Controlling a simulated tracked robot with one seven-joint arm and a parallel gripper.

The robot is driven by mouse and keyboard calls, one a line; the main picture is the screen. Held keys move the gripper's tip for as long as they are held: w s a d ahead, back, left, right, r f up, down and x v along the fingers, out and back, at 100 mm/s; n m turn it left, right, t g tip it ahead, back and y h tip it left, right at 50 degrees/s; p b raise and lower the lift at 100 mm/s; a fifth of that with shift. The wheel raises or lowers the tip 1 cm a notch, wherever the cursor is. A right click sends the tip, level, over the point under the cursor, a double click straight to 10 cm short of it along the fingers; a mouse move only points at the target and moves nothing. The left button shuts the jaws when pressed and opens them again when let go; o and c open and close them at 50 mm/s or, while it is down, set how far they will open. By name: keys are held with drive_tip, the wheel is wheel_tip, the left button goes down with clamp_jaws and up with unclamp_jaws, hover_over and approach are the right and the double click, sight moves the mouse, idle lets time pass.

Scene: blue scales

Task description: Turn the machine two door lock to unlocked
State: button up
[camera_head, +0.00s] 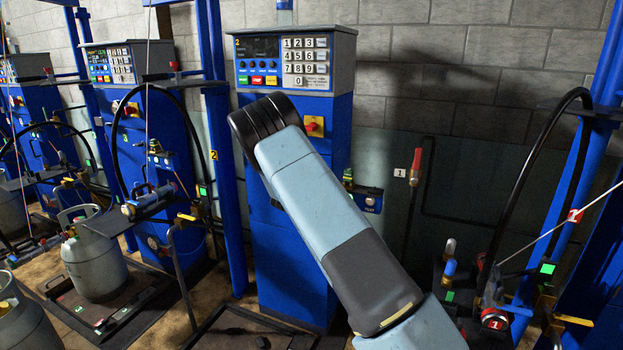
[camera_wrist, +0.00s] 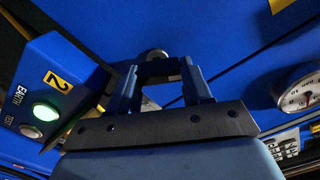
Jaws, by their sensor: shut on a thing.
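Machine two is the blue cabinet (camera_head: 285,245) in the middle of the head view, with a keypad and display on top and a yellow 2 at its upper left. My arm crosses in front of it and hides my gripper and the lock there. In the wrist view, my gripper (camera_wrist: 158,70) is against the blue door panel (camera_wrist: 215,35), shut on a small round grey metal piece, seemingly the door lock (camera_wrist: 156,54). The fingers cover much of it, so its turned position cannot be told.
In the wrist view, a box with a lit green button (camera_wrist: 46,112) is at left and a round gauge (camera_wrist: 298,90) at right. In the head view, a red-yellow switch (camera_head: 314,126) is beside my arm, and a grey gas cylinder (camera_head: 94,262) stands at left.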

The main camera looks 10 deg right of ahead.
drive_tip(key=m, duration=0.6)
drive_tip(key=shift+s+d+m, duration=0.1)
drive_tip(key=shift+d+m, duration=0.1)
drive_tip(key=shift+m, duration=0.1)
drive_tip(key=m, duration=0.5)
drive_tip(key=shift+s+d+f, duration=0.1)
drive_tip(key=shift+f, duration=0.1)
drive_tip(key=shift+f+m, duration=0.1)
drive_tip(key=shift+m, duration=0.2)
drive_tip(key=o, duration=1)
drive_tip(key=shift+o, duration=0.2)
drive_tip(key=v, duration=1.3)
drive_tip(key=shift+s+a, duration=0.25)
drive_tip(key=shift+a, duration=0.1)
drive_tip(key=shift+r, duration=0.2)
